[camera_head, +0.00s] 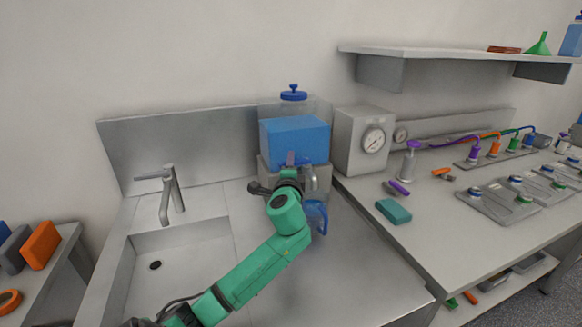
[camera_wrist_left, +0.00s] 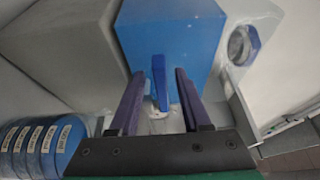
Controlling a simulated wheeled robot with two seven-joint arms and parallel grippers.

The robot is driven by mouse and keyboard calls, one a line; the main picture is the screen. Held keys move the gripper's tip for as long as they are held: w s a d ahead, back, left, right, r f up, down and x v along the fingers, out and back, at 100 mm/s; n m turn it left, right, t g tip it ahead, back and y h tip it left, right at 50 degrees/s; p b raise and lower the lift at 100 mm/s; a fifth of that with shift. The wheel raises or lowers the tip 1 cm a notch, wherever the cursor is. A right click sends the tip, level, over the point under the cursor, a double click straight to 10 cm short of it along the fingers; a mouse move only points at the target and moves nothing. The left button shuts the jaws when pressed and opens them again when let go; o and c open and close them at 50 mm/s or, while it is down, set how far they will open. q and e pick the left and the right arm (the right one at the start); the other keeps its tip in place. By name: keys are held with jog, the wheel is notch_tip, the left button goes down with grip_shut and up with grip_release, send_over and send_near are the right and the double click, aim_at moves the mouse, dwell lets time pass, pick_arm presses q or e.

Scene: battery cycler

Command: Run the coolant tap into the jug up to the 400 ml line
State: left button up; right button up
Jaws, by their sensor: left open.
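The coolant tank (camera_head: 295,140) has a blue lid and blue contents and stands on a grey block against the back wall. In the left wrist view, the tank's blue face (camera_wrist_left: 175,35) carries a blue tap lever (camera_wrist_left: 158,82). My left gripper (camera_head: 290,162) is at the front of the tank. Its purple fingers (camera_wrist_left: 158,103) are open, one on each side of the lever; contact is unclear. The jug (camera_head: 317,217) is bluish with a handle, partly hidden behind my left arm.
A sink with a faucet (camera_head: 171,195) is at the left. A grey gauge box (camera_head: 362,140) stands right of the tank. A teal block (camera_head: 393,211) and a purple-topped bottle (camera_head: 410,160) are on the right bench. The counter front is mostly clear.

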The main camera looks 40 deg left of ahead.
pick_arm(q)
jog(key=shift+w+a, duration=0.2)
grip_shut()
dwell(1.3)
